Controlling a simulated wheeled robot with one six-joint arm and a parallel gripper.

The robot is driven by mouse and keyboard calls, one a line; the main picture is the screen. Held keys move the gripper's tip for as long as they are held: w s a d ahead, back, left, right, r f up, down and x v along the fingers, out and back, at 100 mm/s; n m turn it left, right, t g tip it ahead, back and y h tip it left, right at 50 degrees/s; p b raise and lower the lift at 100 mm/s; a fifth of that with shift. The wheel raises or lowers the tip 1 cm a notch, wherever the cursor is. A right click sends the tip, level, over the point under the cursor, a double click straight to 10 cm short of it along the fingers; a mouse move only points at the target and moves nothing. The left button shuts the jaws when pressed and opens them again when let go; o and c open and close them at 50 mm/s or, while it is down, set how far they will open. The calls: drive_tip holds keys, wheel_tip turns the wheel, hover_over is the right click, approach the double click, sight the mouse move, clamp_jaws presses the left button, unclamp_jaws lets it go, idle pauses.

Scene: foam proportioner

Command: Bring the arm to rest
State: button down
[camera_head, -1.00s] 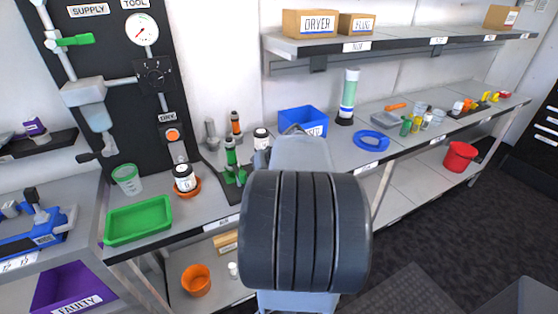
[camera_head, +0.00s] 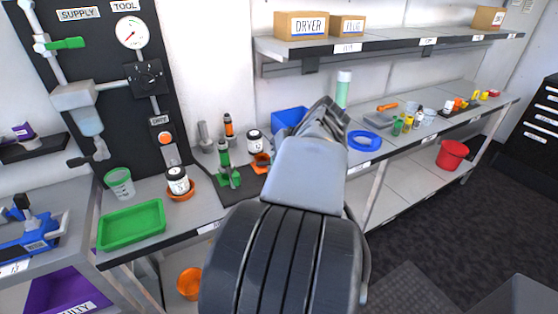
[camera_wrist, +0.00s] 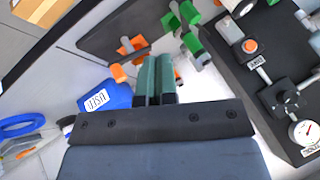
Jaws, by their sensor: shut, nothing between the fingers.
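My gripper (camera_wrist: 155,62) shows in the wrist view as two dark green fingers side by side. They are closed together with nothing between them. In the head view my arm rises from the bottom centre over the bench, and its fingers cannot be made out there. In the wrist view the fingers point toward the bench area between a blue bin (camera_wrist: 112,97) and a green stand (camera_wrist: 190,42). I cannot tell how far they are from the bench.
A shelf (camera_head: 390,40) with boxes hangs above. Open floor (camera_head: 425,225) lies at right.

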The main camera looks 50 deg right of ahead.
idle(0.6)
drive_tip(key=a+f+m+g+h+p, duration=0.1)
drive_tip(key=a+f+m+g+p, duration=0.1)
drive_tip(key=a+f+g+p, duration=0.25)
drive_tip(key=a+r+n+p, duration=0.1)
drive_tip(key=a+n, duration=0.3)
drive_tip(key=a, duration=0.6)
drive_tip(key=w+a+r+n+p, duration=0.1)
drive_tip(key=a+n, duration=0.4)
drive_tip(key=a, duration=0.5)
drive_tip(key=shift+w+a+r+t+p, duration=0.15)
drive_tip(key=shift+a+r+t+p, duration=0.45)
drive_tip(key=shift+p, duration=0.65)
drive_tip(key=shift+d+r, duration=0.15)
drive_tip(key=shift+d, duration=0.05)
